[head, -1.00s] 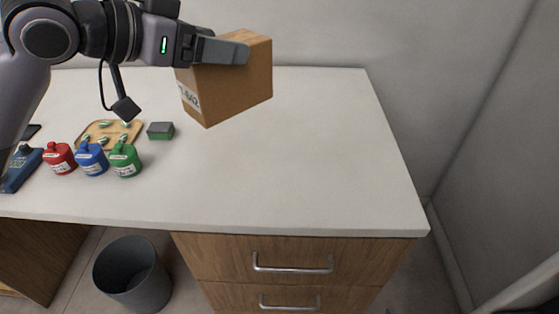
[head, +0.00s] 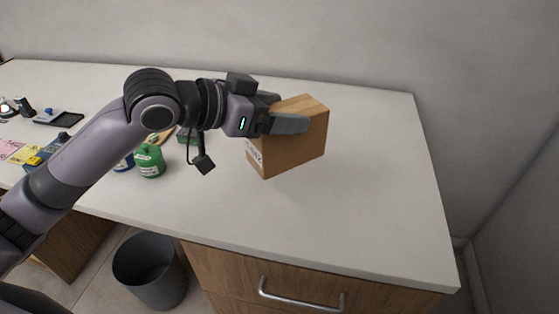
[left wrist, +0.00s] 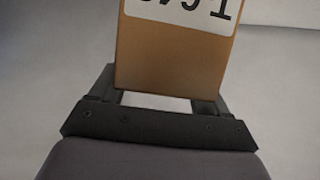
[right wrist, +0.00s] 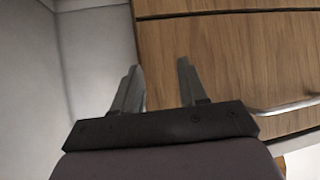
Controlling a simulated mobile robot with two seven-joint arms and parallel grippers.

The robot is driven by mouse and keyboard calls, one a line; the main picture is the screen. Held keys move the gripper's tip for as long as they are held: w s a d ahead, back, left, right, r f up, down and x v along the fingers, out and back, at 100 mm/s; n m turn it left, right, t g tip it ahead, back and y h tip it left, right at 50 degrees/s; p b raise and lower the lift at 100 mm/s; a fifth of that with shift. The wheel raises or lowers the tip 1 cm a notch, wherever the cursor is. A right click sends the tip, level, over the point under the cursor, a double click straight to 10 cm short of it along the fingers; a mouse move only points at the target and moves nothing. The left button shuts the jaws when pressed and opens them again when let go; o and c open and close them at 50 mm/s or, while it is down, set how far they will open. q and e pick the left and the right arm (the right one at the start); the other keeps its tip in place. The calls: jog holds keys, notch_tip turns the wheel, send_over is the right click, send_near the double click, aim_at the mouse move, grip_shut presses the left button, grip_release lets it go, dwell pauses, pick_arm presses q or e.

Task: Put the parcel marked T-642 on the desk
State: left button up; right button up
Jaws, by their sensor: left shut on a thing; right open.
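The parcel is a brown cardboard box (head: 298,145) with a white label, partly hidden in the head view; the label's print shows upside down in the left wrist view (left wrist: 172,60) and is cut off at the edge. My left gripper (head: 290,124) is shut on the parcel, with a finger along its side. The parcel is over the right part of the white desk (head: 370,210); I cannot tell whether its underside touches the top. My right gripper (right wrist: 160,90) is open and empty, in front of the wooden drawers, and is out of the head view.
A black tray (head: 60,118) lies at the far left. A grey bin (head: 150,270) stands on the floor. The desk's right part is clear.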

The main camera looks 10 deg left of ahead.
aim_at(253, 158)
pick_arm(q)
notch_tip(253, 158, down, 10)
jog(key=shift+r+b, duration=0.25)
jog(key=shift+b, duration=0.15)
jog(key=shift+f, duration=0.1)
jog(key=o, duration=1.6)
jog(key=shift+f, duration=0.1)
jog(key=shift+o, duration=0.2)
jog(key=shift+s+a+r, duration=0.1)
jog(key=shift+r, duration=0.1)
jog(key=v, duration=1)
jog(key=shift+s+a+f, duration=0.1)
jog(key=shift+a, duration=0.05)
jog(key=shift+s+a+r, duration=0.35)
jog(key=shift+s, duration=0.15)
